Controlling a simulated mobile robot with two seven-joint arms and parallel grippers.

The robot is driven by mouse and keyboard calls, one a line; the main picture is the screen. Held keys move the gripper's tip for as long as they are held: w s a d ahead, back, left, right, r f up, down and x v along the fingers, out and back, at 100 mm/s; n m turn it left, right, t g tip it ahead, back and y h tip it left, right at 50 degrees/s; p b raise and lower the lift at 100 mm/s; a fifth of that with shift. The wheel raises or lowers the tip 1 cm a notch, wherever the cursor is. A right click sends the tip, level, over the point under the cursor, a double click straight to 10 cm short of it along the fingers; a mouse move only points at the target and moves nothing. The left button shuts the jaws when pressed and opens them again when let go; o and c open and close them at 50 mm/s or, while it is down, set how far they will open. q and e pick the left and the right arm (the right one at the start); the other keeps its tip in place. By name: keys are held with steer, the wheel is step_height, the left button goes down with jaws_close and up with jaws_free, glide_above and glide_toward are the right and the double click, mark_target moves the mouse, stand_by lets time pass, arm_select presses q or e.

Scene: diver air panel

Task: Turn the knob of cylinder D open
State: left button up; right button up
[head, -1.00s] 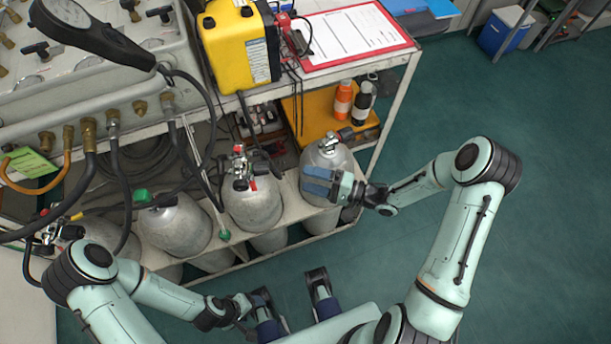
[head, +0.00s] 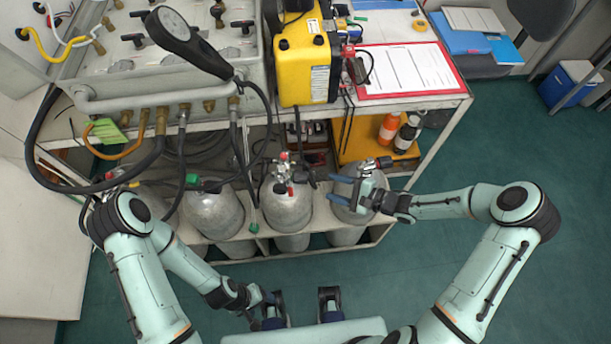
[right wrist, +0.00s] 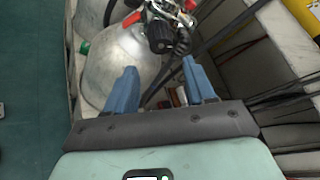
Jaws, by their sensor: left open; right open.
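A row of grey cylinders stands on the lower shelf of the cart; I cannot read a letter on any. The rightmost cylinder (head: 344,213) has a dark valve knob (head: 384,163) on top. My right gripper (head: 338,188) is open and empty in front of it, fingers pointing left and covering part of it. The cylinder to its left (head: 287,208) carries a valve with red parts (head: 284,168). In the right wrist view, a cylinder (right wrist: 122,65) and a black knob (right wrist: 160,37) lie beyond the open fingers, apparently untouched. My left gripper (head: 266,300) is open, low over the floor.
Another cylinder (head: 214,212) with a green cap stands further left. Hoses (head: 181,150) hang from the panel above. A yellow case (head: 305,62) and a red clipboard (head: 408,70) are on the cart top. Orange and black bottles (head: 389,127) stand behind the rightmost cylinder.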

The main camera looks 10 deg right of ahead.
mark_target(305, 178)
steer(key=x, duration=1)
steer(key=shift+w+a+b, duration=0.25)
steer(key=shift+w+b, duration=0.05)
steer(key=shift+b, duration=0.1)
steer(key=c, duration=0.8)
